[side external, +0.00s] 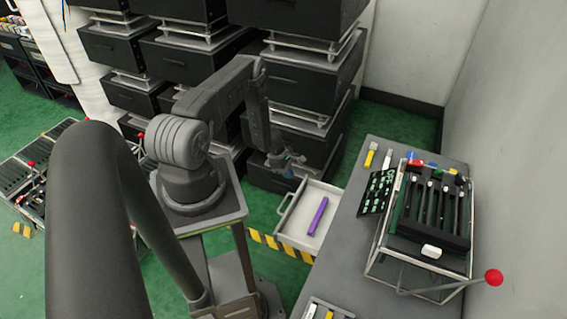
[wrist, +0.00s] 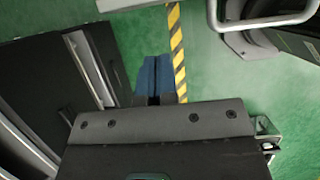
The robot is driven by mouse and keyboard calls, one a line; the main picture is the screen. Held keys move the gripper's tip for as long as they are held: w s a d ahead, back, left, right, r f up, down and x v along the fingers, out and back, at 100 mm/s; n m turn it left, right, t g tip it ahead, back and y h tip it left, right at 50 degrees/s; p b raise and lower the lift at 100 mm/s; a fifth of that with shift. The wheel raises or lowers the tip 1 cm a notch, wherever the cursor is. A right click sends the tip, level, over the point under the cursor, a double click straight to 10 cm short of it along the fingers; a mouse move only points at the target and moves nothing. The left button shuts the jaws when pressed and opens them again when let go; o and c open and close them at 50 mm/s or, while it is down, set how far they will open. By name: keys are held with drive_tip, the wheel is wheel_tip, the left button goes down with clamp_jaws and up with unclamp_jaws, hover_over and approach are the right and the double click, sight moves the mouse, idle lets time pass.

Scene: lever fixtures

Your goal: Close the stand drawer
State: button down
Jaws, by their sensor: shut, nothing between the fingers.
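The drawer (side external: 292,232) is a white tray that sticks out open from the left side of the grey stand (side external: 350,245) in the side view. Its handle (side external: 284,203) is on its left front. A purple bar (side external: 318,215) lies inside it. My gripper (side external: 292,163) is above and beyond the drawer, apart from it, and looks empty. In the wrist view the blue fingers (wrist: 152,76) are together over the green floor. A pale edge at the top of that view may be the drawer, but I cannot tell.
Black drawer cabinets (side external: 305,75) stand behind my gripper and at left in the wrist view (wrist: 40,85). A rack with a red-ball lever (side external: 494,277) stands on the stand. A yellow-black stripe (wrist: 179,60) marks the floor.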

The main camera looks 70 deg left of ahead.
sight(330, 188)
drive_tip(key=shift+w+d, duration=1.4)
drive_tip(key=shift+w, duration=0.05)
drive_tip(key=w+d, duration=0.9)
drive_tip(key=shift+w+d, duration=0.2)
drive_tip(key=shift+d, duration=0.1)
